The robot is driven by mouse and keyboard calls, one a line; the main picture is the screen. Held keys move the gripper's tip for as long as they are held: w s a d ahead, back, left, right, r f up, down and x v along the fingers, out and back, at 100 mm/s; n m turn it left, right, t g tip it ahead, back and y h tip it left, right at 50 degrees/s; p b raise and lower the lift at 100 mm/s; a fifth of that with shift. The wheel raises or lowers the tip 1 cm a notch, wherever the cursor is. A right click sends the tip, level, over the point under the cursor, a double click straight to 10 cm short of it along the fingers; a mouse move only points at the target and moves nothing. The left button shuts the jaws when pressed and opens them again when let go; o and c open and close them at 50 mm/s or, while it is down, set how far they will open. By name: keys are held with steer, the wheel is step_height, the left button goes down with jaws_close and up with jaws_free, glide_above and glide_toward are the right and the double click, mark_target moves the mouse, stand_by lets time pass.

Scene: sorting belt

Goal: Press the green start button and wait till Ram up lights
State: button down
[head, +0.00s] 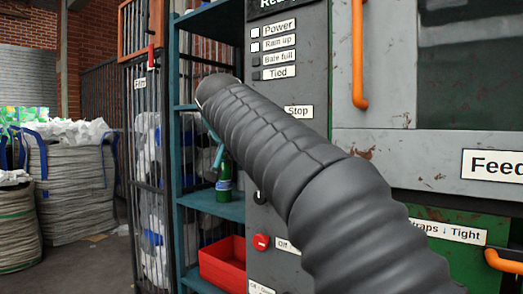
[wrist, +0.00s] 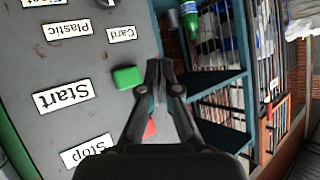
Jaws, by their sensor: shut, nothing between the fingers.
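The green start button (wrist: 127,77) sits on the grey panel beside the Start label (wrist: 62,95) in the wrist view. My gripper (wrist: 160,66) is shut and empty, its tips just right of the button in the picture; I cannot tell how far they are from the panel. My arm hides the green button in the head view. The Ram up lamp (head: 255,47) and the Power lamp (head: 255,33) look white and lit. The Bale full lamp (head: 256,62) and Tied lamp (head: 256,75) look dark.
A red button (wrist: 150,128) near the Stop label (wrist: 88,151) is partly hidden behind my gripper. A teal shelf (head: 215,208) beside the panel holds a green bottle (head: 223,181) and a red bin (head: 235,257). Filled sacks (head: 75,185) stand at the left.

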steer(key=w+d+p, duration=0.2)
steer(key=w+d, duration=0.2)
steer(key=w, duration=0.1)
steer(key=shift+w+d, duration=0.25)
steer(key=shift+w, duration=0.1)
steer(key=shift+w, duration=0.1)
stand_by(1.3)
steer(key=shift+w+d+p, duration=0.25)
steer(key=shift+p, duration=0.1)
